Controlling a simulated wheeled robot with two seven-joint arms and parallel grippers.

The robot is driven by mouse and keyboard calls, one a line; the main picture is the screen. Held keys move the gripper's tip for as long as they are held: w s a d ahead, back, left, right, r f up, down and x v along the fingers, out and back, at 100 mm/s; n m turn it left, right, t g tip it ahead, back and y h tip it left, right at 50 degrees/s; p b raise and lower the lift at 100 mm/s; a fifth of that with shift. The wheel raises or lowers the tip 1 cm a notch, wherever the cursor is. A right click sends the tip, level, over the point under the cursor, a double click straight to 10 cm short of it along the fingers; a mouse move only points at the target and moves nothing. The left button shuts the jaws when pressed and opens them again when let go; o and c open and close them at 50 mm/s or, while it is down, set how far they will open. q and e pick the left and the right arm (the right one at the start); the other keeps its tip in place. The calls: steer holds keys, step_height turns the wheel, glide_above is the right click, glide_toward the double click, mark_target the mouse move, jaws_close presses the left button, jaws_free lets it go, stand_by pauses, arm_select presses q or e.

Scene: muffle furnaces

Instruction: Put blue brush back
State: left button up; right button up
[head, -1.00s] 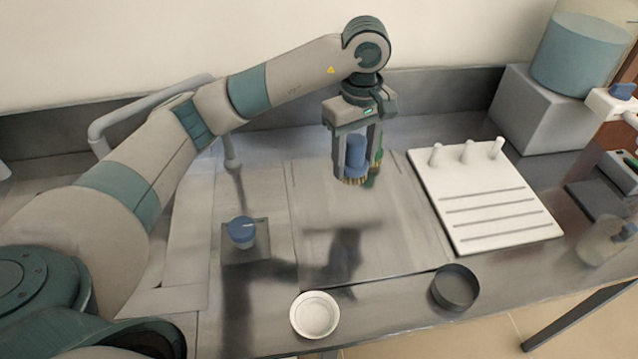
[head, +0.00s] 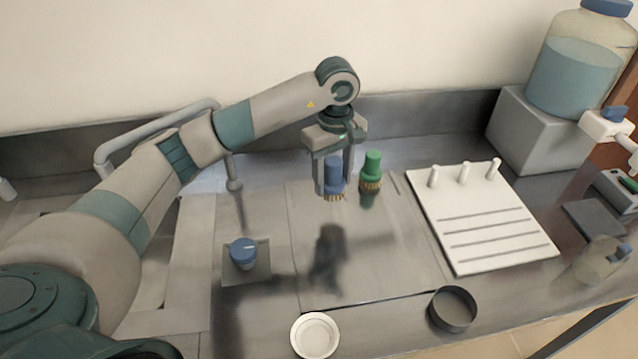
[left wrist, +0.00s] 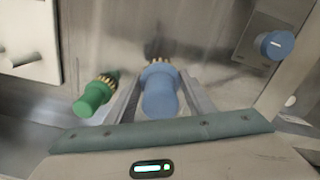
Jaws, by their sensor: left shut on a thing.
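The blue brush (head: 333,176) is held upright, bristles down, between the fingers of my left gripper (head: 333,186). It hangs above the metal counter, and its shadow falls on the counter in front of it. In the left wrist view the blue brush (left wrist: 160,92) sits between the two fingers of the left gripper (left wrist: 158,98). A green brush (head: 371,170) with tan bristles is just right of the gripper, apart from it. It also shows in the left wrist view (left wrist: 94,98). My right gripper is not in view.
A white pegged board (head: 490,215) lies to the right. A blue knob (head: 243,253) is on the counter at left. A white dish (head: 315,335) and dark ring-shaped dish (head: 452,309) are near the front edge. A large bottle (head: 575,65) stands on a grey block (head: 535,130).

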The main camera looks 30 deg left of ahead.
arm_select(q)
steer(key=shift+w+a+f+p, duration=0.2)
steer(key=shift+w+a+f, duration=0.15)
steer(key=shift+a, duration=0.3)
steer(key=shift+w+a+f+p, duration=0.2)
steer(key=shift+a+f, duration=0.15)
steer(key=shift+a, duration=0.25)
steer(key=shift+w+a+f+p, duration=0.4)
steer(key=shift+a+f, duration=0.25)
steer(key=shift+a, duration=0.2)
steer(key=shift+w+a+f, duration=0.1)
steer(key=shift+a+f, duration=0.1)
steer(key=shift+a, duration=0.05)
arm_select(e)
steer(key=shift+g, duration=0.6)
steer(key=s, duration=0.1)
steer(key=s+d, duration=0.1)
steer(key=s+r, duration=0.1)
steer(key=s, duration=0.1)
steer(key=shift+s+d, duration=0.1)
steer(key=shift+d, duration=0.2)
arm_select(q)
steer(key=shift+d+f+p, duration=0.1)
steer(key=shift+f+p, duration=0.8)
steer(key=shift+f, duration=1.1)
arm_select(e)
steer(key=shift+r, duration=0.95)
